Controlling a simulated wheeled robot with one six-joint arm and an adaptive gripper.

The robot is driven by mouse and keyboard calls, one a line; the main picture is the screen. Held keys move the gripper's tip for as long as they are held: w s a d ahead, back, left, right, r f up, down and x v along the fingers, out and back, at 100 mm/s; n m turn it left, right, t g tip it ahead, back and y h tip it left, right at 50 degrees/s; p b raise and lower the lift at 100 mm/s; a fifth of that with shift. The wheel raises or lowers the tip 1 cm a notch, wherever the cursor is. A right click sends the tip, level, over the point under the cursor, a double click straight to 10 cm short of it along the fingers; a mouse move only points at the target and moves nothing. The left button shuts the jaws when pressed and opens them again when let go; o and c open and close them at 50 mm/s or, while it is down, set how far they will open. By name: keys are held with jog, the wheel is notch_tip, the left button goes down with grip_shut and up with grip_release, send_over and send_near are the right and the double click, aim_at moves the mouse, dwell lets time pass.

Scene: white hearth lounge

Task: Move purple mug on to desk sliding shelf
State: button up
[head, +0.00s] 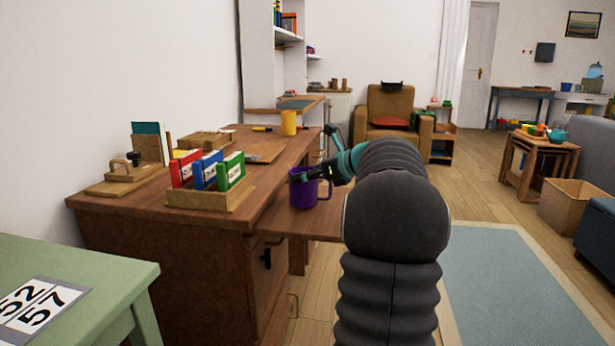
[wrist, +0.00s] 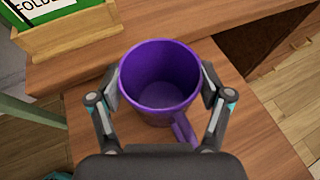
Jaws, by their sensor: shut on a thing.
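The purple mug (head: 304,190) is upright at the front side of the wooden desk, over the pulled-out sliding shelf (head: 276,220). My gripper (head: 322,172) is shut on the mug. In the wrist view the mug (wrist: 160,75) sits between the two fingers of my gripper (wrist: 160,90), its handle pointing toward the lower right. The sliding shelf (wrist: 245,140) shows below and around the mug. I cannot tell for sure whether the mug's base touches the shelf. The inside of the mug looks empty.
The desk top (head: 262,180) holds a wooden holder with coloured folders (head: 207,172), which is close to the mug's left. A yellow mug (head: 288,123) stands farther back. A green table (head: 110,275) is at the lower left. Floor is open right of the shelf.

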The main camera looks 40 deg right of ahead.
jog(key=o, duration=1.8)
jog(key=shift+f, duration=0.1)
jog(key=shift+c, duration=0.2)
jog(key=shift+s+d+r, duration=0.1)
jog(key=shift+r, duration=0.15)
jog(key=p+v, duration=0.1)
jog(key=v, duration=1)
jog(key=shift+s+r, duration=0.15)
jog(key=shift+s, duration=0.15)
